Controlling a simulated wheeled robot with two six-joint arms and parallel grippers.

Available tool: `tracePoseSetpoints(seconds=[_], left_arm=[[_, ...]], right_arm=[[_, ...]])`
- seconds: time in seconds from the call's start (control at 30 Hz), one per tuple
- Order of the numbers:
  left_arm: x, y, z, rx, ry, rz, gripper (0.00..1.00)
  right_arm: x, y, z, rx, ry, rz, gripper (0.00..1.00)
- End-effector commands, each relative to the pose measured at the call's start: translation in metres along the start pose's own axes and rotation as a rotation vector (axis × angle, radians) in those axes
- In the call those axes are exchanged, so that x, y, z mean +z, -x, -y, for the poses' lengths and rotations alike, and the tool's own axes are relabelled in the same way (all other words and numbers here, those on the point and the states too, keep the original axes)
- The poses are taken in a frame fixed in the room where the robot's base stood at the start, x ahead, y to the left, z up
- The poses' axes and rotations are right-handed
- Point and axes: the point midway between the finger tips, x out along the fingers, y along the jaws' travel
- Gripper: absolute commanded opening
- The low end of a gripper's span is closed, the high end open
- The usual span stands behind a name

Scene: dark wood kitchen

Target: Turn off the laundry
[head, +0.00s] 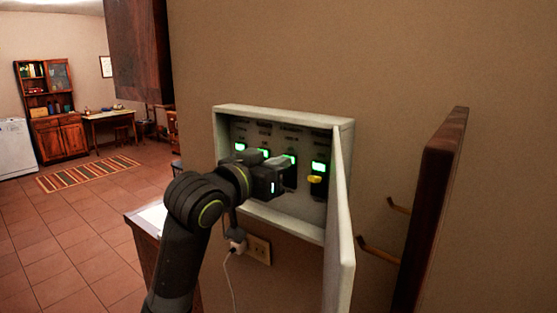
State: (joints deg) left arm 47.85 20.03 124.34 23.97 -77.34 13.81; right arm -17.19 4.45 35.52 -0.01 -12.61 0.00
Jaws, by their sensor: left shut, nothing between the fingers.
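An open breaker panel box (284,111) is set on the wall in the middle of the head view. Inside it a row of switches with green lit windows runs left to right under small labels too blurred to read. The rightmost switch (318,172) is in plain view, with a yellow piece on its front. My left gripper (276,188) is shut and empty at the panel, in front of the middle switches, and partly hides them. I cannot tell whether it touches one. My right gripper is not in view.
The panel's door (341,225) stands open on the right. A wooden board on brackets (430,205) sticks out farther right. A wall outlet (259,249) with a plug and cord is below the panel. Open tiled floor (85,225) lies to the left.

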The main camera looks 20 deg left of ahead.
Motion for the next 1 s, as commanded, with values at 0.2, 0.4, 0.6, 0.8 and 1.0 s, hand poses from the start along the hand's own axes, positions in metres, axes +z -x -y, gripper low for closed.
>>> tracePoseSetpoints(seconds=[0.2,0.4,0.6,0.8,1.0], left_arm=[[0.001,0.000,0.000,0.000,0.000,-0.005,0.00],[0.004,0.001,0.000,0.000,0.001,-0.048,0.00],[0.005,0.002,0.000,0.001,0.001,-0.076,0.00],[0.007,0.003,0.000,0.001,0.001,-0.110,0.00],[0.010,0.004,0.000,0.000,0.002,-0.152,0.00]], right_arm=[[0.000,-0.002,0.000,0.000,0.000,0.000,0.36],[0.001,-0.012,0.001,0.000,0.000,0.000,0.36],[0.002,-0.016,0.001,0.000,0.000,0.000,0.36],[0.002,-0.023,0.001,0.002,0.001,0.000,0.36],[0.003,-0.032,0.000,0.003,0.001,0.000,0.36]])
